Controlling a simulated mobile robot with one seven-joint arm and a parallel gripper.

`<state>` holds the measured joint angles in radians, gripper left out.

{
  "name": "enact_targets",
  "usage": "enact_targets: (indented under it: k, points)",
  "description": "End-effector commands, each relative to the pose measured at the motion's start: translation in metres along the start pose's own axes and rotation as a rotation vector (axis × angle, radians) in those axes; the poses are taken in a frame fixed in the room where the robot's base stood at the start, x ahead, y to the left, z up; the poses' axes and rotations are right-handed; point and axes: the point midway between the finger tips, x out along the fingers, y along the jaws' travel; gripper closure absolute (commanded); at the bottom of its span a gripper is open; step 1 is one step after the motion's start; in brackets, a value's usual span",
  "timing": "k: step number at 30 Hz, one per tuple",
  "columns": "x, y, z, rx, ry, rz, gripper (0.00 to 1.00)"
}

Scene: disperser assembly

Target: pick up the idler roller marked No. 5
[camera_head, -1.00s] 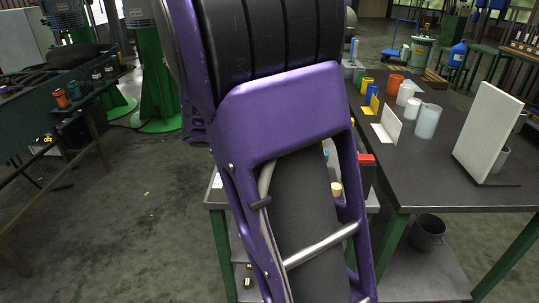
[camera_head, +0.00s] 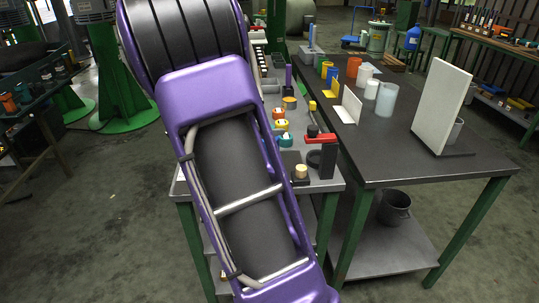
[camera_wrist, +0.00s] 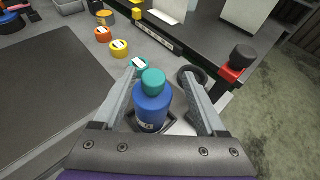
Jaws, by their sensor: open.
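In the wrist view my gripper (camera_wrist: 158,72) is open. A blue cylinder (camera_wrist: 153,104) with a teal top (camera_wrist: 153,80) stands between its fingers, over a dark square base; I see no clear contact. In the head view the teal (camera_head: 285,139) and yellow (camera_head: 281,125) rollers show beside my arm, which hides my gripper.
A red lever piece with a black knob (camera_head: 313,131) stands by a dark ring (camera_wrist: 192,75) near the rollers. The dark table (camera_head: 380,160) at right holds an upright white panel (camera_head: 440,105) and several cups. A bucket (camera_head: 394,208) sits on the shelf below.

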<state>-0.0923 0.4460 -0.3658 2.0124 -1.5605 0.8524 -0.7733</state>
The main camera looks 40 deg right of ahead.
Motion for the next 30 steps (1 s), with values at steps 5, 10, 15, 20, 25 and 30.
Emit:
enact_targets:
  k: [5, 10, 15, 20, 25, 30]
  points:
    - [0.013, 0.003, -0.002, -0.001, 0.000, -0.001, 0.26]
    - [0.039, 0.007, -0.004, 0.000, 0.000, -0.003, 0.26]
    - [0.052, 0.008, -0.003, 0.000, 0.000, 0.001, 0.26]
    - [0.052, 0.008, -0.003, 0.000, 0.000, 0.001, 0.26]
    - [0.051, 0.008, -0.003, 0.000, 0.000, 0.001, 0.57]
    - [0.051, 0.008, -0.003, 0.000, 0.000, 0.001, 0.87]
